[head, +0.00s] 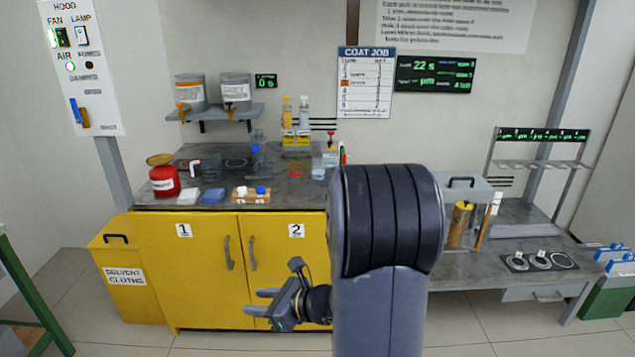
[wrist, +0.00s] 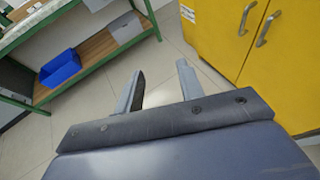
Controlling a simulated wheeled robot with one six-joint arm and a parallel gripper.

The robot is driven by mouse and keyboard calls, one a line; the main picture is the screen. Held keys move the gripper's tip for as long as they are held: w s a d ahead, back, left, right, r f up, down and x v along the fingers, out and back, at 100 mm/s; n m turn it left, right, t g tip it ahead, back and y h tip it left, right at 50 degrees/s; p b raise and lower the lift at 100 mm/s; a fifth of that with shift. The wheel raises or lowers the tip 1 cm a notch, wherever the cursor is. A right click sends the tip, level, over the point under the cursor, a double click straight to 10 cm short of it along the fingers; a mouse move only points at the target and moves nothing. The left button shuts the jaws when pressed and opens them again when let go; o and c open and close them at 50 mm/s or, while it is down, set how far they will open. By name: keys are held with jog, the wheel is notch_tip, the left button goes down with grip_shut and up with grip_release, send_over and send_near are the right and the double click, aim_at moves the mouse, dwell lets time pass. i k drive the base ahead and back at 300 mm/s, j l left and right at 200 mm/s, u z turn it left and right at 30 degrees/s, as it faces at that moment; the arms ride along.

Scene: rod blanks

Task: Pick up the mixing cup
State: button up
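Two clear vessels stand on the grey bench top (head: 225,197) in the head view. Another clear vessel (head: 318,168) is near the middle, left of my arm. I cannot tell for sure which is the mixing cup. My gripper (head: 255,301) is open and empty, low in front of the yellow cabinet and below the bench top. In the wrist view my gripper's two fingers (wrist: 160,80) stand apart with only floor between them.
Dispensers (head: 236,90) sit on a wall shelf above. The yellow cabinet (head: 200,265) fronts the bench. A green-framed rack (wrist: 90,50) stands left in the wrist view.

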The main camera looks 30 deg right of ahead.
aim_at(295, 175)
jog(key=i+z, duration=0.3)
jog(key=z, duration=0.2)
jog(key=i+j+z, duration=0.2)
jog(key=z, duration=0.3)
jog(key=i+j+z, duration=0.3)
jog(key=z, duration=0.2)
jog(key=i+j, duration=0.35)
jog(key=i+j+z, duration=0.15)
jog(key=i+j, duration=0.15)
jog(key=j, duration=0.25)
jog(key=i+j, duration=0.3)
jog(key=j, duration=0.2)
